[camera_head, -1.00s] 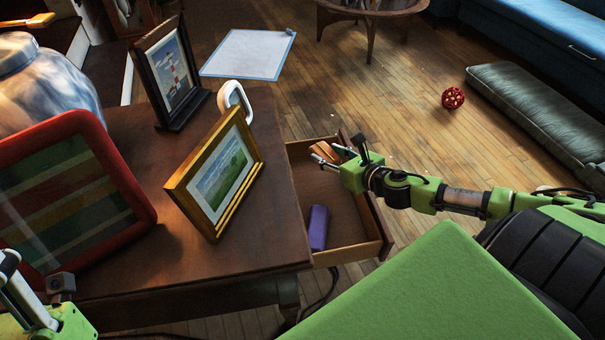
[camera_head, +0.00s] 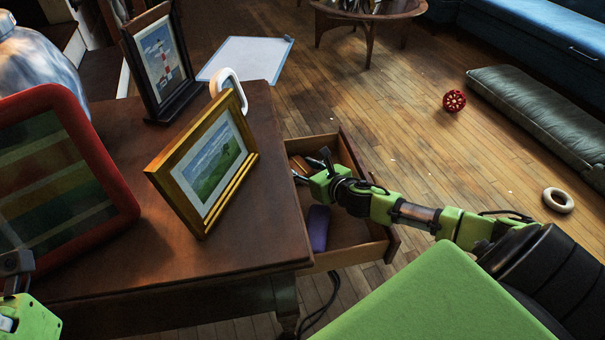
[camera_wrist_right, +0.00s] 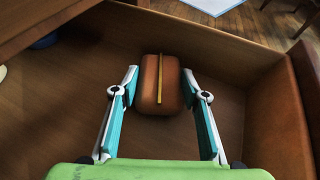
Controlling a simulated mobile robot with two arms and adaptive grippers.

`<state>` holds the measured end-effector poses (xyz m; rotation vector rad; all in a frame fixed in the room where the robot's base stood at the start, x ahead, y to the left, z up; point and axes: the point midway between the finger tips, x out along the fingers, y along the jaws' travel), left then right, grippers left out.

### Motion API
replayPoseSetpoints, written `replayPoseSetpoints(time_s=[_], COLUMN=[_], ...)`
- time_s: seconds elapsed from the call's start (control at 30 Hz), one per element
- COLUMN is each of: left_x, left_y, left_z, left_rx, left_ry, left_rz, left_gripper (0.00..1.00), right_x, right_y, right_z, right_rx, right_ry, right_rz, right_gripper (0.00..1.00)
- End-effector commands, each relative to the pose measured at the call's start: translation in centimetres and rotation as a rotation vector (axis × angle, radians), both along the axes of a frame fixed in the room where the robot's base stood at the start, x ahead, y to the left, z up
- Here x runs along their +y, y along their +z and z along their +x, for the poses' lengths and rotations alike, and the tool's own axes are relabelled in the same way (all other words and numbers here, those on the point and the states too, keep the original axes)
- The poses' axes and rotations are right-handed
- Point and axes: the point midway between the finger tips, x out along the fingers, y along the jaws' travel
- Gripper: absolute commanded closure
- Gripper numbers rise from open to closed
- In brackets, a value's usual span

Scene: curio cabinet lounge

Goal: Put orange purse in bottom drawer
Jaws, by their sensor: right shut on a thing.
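The orange purse (camera_wrist_right: 172,85), brown-orange with a yellow strip, shows between the fingertips of my right gripper (camera_wrist_right: 162,92) in the right wrist view. My right gripper is shut on it. In the head view the right gripper (camera_head: 306,172) is inside the open drawer (camera_head: 350,256), towards its far end, and the purse is mostly hidden. I cannot tell whether the purse touches the drawer floor. My left gripper (camera_head: 16,280) is partly in view at the lower left, and its fingers are not clear.
A purple object (camera_head: 318,230) lies in the drawer's near part. The tabletop beside it holds a gold picture frame (camera_head: 204,165), a dark frame (camera_head: 160,60), a red frame (camera_head: 110,185) and a white handled object (camera_head: 229,85). A red ball (camera_head: 454,101) and a ring (camera_head: 558,200) are on the floor.

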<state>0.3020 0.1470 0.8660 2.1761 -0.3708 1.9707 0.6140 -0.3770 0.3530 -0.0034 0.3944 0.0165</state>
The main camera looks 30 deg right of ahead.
Motion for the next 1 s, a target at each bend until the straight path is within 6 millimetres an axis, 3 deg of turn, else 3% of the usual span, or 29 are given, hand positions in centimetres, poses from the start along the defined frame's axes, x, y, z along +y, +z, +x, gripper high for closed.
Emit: replayPoseSetpoints(time_s=[0.43,0.47,0.5,0.9,1.0], left_x=[-0.06,-0.06,-0.06,-0.06,-0.01], left_y=[0.09,0.20,0.21,0.44,0.61], left_z=[0.00,-0.01,-0.01,-0.03,-0.09], left_rx=[-0.009,-0.010,-0.010,-0.011,-0.009], left_ry=[0.000,0.000,0.000,-0.001,0.000], left_rz=[0.001,0.001,0.001,0.001,-0.001], left_gripper=[0.60,0.60,0.60,0.60,0.60], right_x=[0.00,-0.01,0.00,0.01,0.00], right_y=[-0.56,-0.49,-0.48,-0.01,0.10], right_z=[-0.01,-0.02,-0.03,-0.02,-0.80], right_rx=[-0.001,0.000,0.000,0.000,0.004], right_ry=[0.000,0.000,0.000,0.001,0.001], right_rz=[0.000,0.000,0.000,0.000,0.000], right_gripper=[0.82,0.51,0.42,0.42,0.42])
